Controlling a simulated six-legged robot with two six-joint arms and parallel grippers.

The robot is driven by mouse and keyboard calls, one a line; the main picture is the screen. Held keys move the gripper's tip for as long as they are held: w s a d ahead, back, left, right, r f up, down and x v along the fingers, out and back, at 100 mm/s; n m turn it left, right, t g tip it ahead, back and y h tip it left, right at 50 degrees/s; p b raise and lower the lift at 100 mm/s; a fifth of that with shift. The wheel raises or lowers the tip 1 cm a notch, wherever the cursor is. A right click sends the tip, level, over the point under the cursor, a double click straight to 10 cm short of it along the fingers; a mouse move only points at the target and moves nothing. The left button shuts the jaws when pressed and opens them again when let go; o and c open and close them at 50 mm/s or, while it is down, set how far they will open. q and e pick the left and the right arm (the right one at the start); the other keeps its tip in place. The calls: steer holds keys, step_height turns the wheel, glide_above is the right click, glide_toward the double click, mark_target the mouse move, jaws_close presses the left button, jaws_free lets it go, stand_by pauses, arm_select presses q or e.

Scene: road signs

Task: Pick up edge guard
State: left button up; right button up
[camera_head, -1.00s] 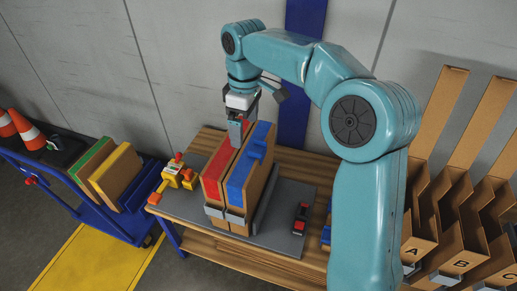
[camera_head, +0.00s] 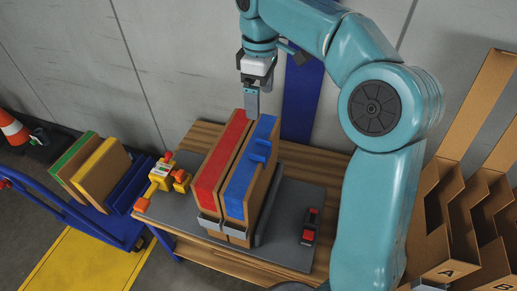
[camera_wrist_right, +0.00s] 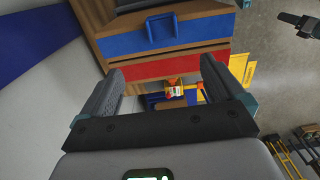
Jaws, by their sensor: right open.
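Two upright brown panels stand side by side on the table, one with a red top edge (camera_head: 221,156) and one with a blue top edge (camera_head: 242,175). A blue U-shaped piece (camera_head: 261,150), possibly the edge guard, sits on the blue edge; it also shows in the right wrist view (camera_wrist_right: 163,31). My right gripper (camera_head: 252,108) is above the far end of the panels, fingers pointing down, apart from the blue piece. In the right wrist view its two fingers (camera_wrist_right: 162,75) are spread with nothing between them. My left gripper is not in view.
The panels stand on a grey mat (camera_head: 300,195) on a wooden table. A yellow and orange tool (camera_head: 168,177) lies left, a red and black item (camera_head: 309,227) right. A blue cart (camera_head: 100,222) stands left and lettered cardboard bins (camera_head: 445,250) stand right.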

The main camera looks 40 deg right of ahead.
steer(key=b, duration=0.1)
glide_above(262, 152)
step_height(262, 152, down, 6)
steer(key=f, duration=0.4)
steer(key=shift+w+a, duration=0.1)
steer(key=shift+w, duration=0.15)
steer(key=shift+s+f, duration=0.4)
steer(key=f, duration=0.4)
steer(key=shift+w+f, duration=0.35)
steer(key=shift+s, duration=0.2)
steer(key=shift+w, duration=0.2)
steer(key=c, duration=1.1)
steer(key=shift+s, duration=0.15)
steer(key=shift+c, duration=0.2)
